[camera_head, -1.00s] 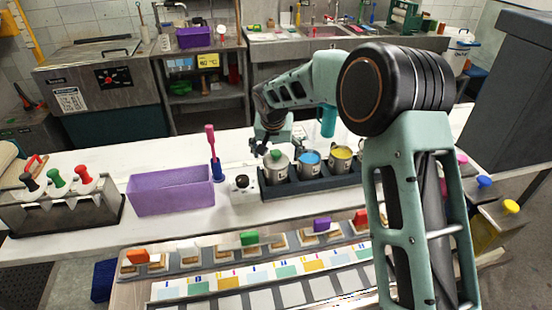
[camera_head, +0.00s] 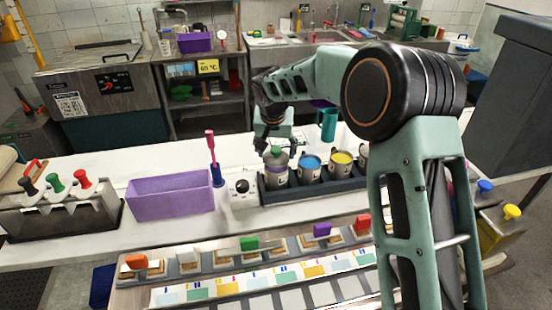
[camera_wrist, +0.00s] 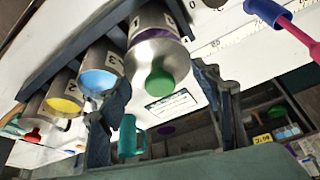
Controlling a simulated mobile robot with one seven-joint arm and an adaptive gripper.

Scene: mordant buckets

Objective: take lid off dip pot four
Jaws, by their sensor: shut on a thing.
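The lid of pot four, silver with a green knob (camera_head: 276,151), shows its knob and domed top (camera_wrist: 158,55) in the wrist view. My gripper (camera_head: 276,140) is above the pot, shut on the lid; in the wrist view its two fingers (camera_wrist: 168,92) stand on either side of the knob. The lid is raised a little off dip pot four (camera_head: 277,181), and a purple band shows between lid and pot. Exactly where the fingers touch the lid is hard to see.
Blue (camera_head: 310,162) and yellow (camera_head: 341,158) open pots stand to the right in the same dark rack (camera_head: 322,188). A teal mug (camera_head: 327,122) is behind them. A knobbed box (camera_head: 243,190), a pink-handled tool (camera_head: 211,142) and a purple bin (camera_head: 172,195) are to the left.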

